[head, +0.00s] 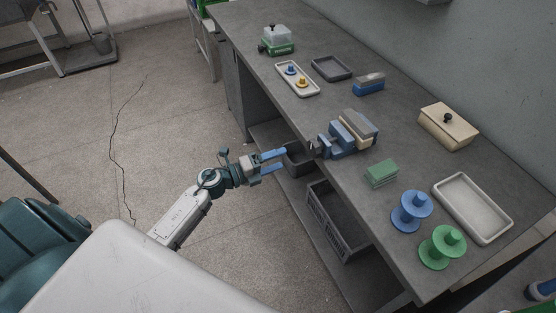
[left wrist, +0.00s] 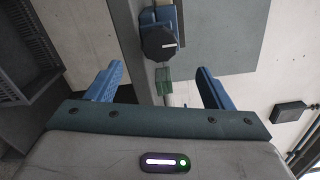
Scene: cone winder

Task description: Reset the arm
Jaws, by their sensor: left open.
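My left gripper (head: 273,160) is in the head view, off the bench's front edge, with its two blue fingers apart and nothing between them. In the left wrist view its fingers (left wrist: 160,85) are also spread apart and empty. The left arm reaches out from the lower left. A blue vise (head: 345,138) is on the bench just to the right of the gripper, apart from it. My right gripper is not in view.
The grey bench (head: 408,185) holds a blue spool (head: 411,211), a green spool (head: 442,247), a white tray (head: 440,185), a beige box (head: 447,127) and a green block (head: 381,174). A dark crate (head: 333,222) sits below.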

